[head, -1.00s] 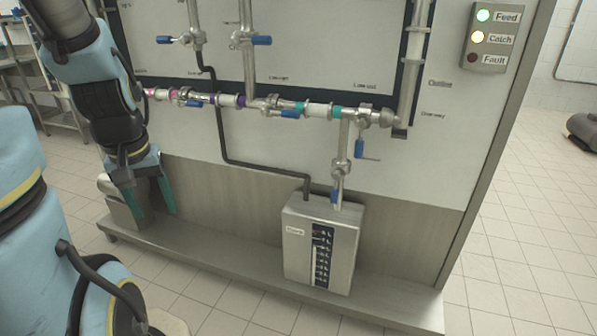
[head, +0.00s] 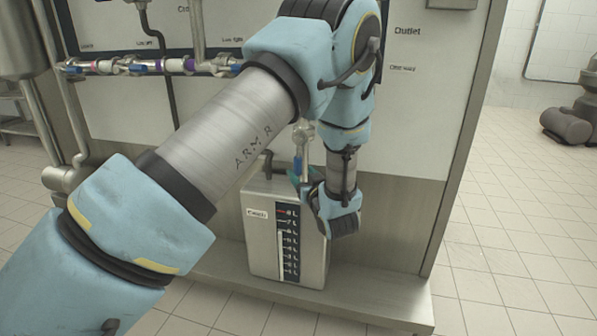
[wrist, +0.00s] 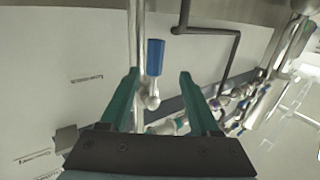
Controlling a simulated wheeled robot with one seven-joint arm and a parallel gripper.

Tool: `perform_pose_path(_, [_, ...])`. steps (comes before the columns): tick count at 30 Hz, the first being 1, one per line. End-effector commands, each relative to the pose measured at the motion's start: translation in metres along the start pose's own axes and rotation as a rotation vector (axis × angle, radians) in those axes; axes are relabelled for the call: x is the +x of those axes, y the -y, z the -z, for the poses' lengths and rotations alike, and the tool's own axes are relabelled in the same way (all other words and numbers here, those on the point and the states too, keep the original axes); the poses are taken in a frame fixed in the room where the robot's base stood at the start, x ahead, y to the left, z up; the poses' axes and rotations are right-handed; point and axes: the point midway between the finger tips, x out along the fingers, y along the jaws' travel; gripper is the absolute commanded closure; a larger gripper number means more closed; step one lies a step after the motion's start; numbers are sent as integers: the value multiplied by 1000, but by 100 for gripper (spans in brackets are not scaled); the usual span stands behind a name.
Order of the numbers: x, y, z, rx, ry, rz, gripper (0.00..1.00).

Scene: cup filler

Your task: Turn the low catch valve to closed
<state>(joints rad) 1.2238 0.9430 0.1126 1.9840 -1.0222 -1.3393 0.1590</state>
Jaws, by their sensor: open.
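The low catch valve has a blue handle (head: 299,165) on the thin upright pipe just above the steel catch box (head: 262,240). In the wrist view the blue handle (wrist: 155,57) lies along the pipe, beside it, with a shiny round valve body (wrist: 150,95) at its end. My gripper (wrist: 159,74) is open and empty. Its two teal fingers point toward the valve, with the handle and valve body showing between them. I cannot tell how far the fingertips are from the handle. In the head view my wrist hides most of the gripper; some teal (head: 293,177) shows beside the handle.
A horizontal pipe run (head: 150,67) with several blue-handled valves crosses the panel. A steel ledge (head: 370,305) runs below the box. Tiled floor (head: 520,260) is clear at the right.

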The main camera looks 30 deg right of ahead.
Motion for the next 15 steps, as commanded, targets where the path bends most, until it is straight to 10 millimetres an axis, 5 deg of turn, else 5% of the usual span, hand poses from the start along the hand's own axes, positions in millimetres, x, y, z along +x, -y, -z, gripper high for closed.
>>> perform_pose_path(5, [-2,-7,-3,8,-42,7,37])
perform_pose_path(15, [56,-6,0,6,-41,8,37])
